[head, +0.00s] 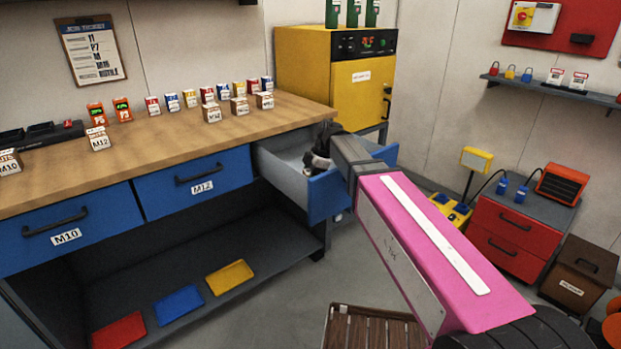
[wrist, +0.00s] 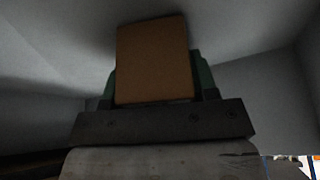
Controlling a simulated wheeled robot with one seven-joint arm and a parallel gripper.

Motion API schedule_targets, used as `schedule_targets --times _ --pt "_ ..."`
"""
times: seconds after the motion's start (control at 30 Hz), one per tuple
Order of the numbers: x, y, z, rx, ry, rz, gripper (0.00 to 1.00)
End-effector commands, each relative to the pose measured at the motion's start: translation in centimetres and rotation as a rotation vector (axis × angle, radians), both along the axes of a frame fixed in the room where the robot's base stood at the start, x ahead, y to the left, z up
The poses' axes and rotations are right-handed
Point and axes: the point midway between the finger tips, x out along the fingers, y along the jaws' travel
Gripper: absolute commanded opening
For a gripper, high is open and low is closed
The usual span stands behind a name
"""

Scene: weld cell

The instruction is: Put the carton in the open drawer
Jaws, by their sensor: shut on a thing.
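The open drawer (head: 284,174) is pulled out at the right end of the workbench, with grey inner walls and a blue front. My gripper (head: 318,160) reaches down into it over the blue front, and my arm hides part of the drawer. In the wrist view, a plain brown carton (wrist: 153,58) sits between the greenish fingers of my gripper (wrist: 154,82), which are shut on it. Pale grey drawer walls surround it there. I cannot tell whether the carton touches the drawer floor. The carton is hidden in the head view.
Two shut blue drawers, marked M10 (head: 66,233) and M12 (head: 196,185), are left of the open one. Several small cartons stand on the wooden benchtop (head: 60,175). A yellow oven (head: 305,62) stands behind the drawer. A slatted wooden platform (head: 372,330) is on the floor in front.

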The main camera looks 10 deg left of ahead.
Motion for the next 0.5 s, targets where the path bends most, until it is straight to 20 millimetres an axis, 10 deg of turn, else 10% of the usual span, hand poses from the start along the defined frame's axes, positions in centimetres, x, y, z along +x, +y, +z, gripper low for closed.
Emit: schedule_targets --times 0.3,0.33,0.5 --pt "-0.01 0.01 -0.21 0.001 0.0 0.0 0.09" --pt "0.0 0.0 -0.2 0.0 0.0 0.0 0.63" --pt "0.0 0.0 -0.18 0.0 0.0 0.0 0.79"
